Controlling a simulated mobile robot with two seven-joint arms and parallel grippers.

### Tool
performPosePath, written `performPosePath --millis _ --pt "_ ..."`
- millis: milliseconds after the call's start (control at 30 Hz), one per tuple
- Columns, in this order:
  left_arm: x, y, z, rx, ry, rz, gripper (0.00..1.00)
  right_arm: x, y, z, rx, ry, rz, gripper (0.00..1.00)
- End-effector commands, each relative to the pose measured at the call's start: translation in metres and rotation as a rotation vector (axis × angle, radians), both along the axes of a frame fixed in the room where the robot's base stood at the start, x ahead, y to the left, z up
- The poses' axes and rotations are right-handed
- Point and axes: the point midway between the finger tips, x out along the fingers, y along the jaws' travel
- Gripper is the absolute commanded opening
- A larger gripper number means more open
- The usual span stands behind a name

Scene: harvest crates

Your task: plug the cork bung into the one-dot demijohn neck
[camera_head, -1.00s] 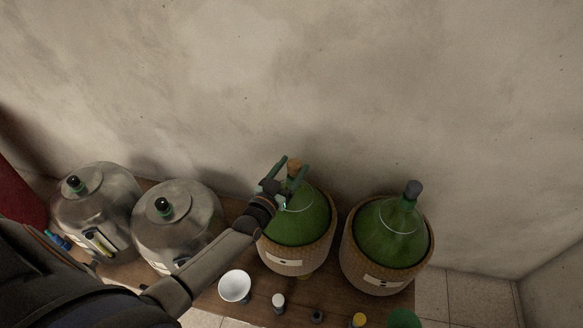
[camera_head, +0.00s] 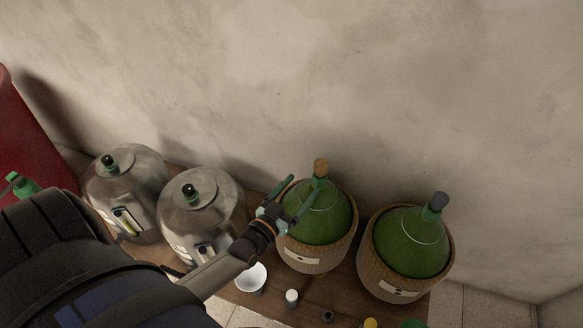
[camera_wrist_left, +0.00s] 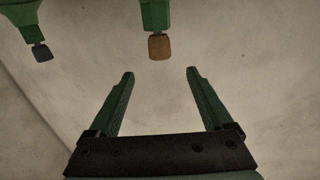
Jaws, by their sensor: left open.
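The tan cork bung (camera_head: 320,167) sits in the neck of the left green demijohn (camera_head: 322,222), whose label (camera_head: 301,257) has dark marks too small to count. The bung also shows in the left wrist view (camera_wrist_left: 159,47), seated on the green neck and beyond the fingertips. My left gripper (camera_head: 306,184) is open and empty, in front of and below the bung, apart from it. In the wrist view its two green fingers (camera_wrist_left: 160,73) are spread with only wall between them. My right gripper is not in view.
The right green demijohn (camera_head: 412,243) has a dark grey stopper (camera_head: 439,201). Two steel vessels (camera_head: 203,207) stand left. A white bowl (camera_head: 251,278) and small white (camera_head: 291,298), dark (camera_head: 327,316) and yellow items lie at the wooden table's front. A wall stands behind.

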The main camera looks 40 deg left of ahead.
Motion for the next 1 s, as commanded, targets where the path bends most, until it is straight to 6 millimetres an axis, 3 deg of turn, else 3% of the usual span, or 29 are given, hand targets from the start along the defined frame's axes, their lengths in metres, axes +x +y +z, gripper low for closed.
performPosePath --millis 100,300,867,1000 --pt "-0.019 0.000 0.000 0.000 0.002 0.000 0.84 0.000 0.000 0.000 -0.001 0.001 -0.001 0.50" --pt "-0.033 0.000 0.000 -0.001 -0.001 0.000 0.84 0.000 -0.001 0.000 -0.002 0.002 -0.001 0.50" --pt "-0.034 0.000 0.000 0.000 -0.001 0.000 0.84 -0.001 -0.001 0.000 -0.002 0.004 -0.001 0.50" --pt "-0.040 -0.010 -0.003 -0.003 0.042 -0.024 0.84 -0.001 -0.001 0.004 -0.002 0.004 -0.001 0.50"
